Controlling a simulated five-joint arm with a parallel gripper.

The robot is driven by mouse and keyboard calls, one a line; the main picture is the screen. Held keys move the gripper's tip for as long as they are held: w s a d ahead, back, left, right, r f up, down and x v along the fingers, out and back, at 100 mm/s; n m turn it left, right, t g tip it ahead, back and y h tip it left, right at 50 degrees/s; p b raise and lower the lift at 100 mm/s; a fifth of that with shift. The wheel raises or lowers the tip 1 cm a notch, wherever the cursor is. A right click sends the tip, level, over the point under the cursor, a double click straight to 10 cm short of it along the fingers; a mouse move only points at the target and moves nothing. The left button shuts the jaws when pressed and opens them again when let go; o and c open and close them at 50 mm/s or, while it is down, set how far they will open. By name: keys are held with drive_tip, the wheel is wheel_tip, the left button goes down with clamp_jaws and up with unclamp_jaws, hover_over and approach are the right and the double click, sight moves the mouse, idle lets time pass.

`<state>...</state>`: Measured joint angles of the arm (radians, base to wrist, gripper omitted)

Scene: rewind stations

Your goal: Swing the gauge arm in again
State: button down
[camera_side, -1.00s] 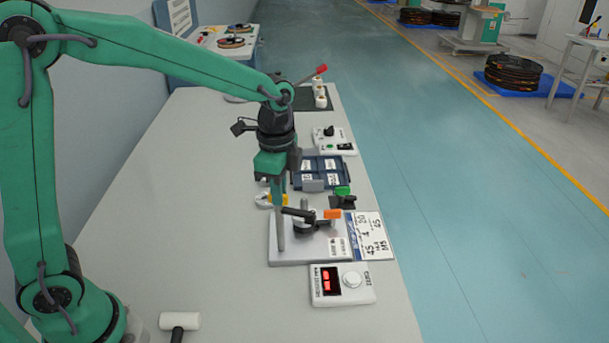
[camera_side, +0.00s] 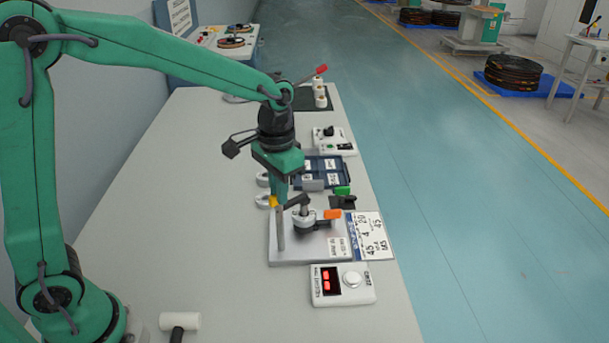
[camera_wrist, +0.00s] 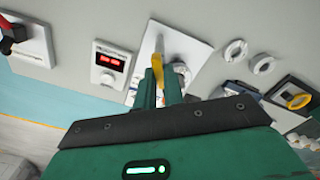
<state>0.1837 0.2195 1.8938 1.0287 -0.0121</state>
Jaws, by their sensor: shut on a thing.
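The gauge stand has a pale baseplate (camera_side: 300,250) on the bench with an upright grey post (camera_side: 281,230). A dark gauge arm (camera_side: 294,203) slants above a round dark-and-white part (camera_side: 304,224). An orange tab (camera_side: 332,214) sticks out to the right of it. My gripper (camera_side: 276,200) points down over the baseplate's far left part. It is shut on a yellow piece (camera_wrist: 157,68), which shows between the fingers in the wrist view and beside the fingertips in the side view. How the yellow piece joins the gauge arm is hidden.
A readout box (camera_side: 343,285) with red digits and a white knob stands in front of the baseplate. A printed card (camera_side: 371,236) lies to its right. Behind are a dark blue tray (camera_side: 322,170) and a green-topped part (camera_side: 342,190). The bench's left side is clear apart from a mallet (camera_side: 180,321).

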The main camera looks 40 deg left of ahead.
drive_tip(key=shift+r+n, duration=0.1)
drive_tip(key=shift+n, duration=1.6)
drive_tip(key=c, duration=1.5)
unclamp_jaws()
drive_tip(key=shift+r, duration=3.9)
drive_tip(key=shift+s+a, duration=0.1)
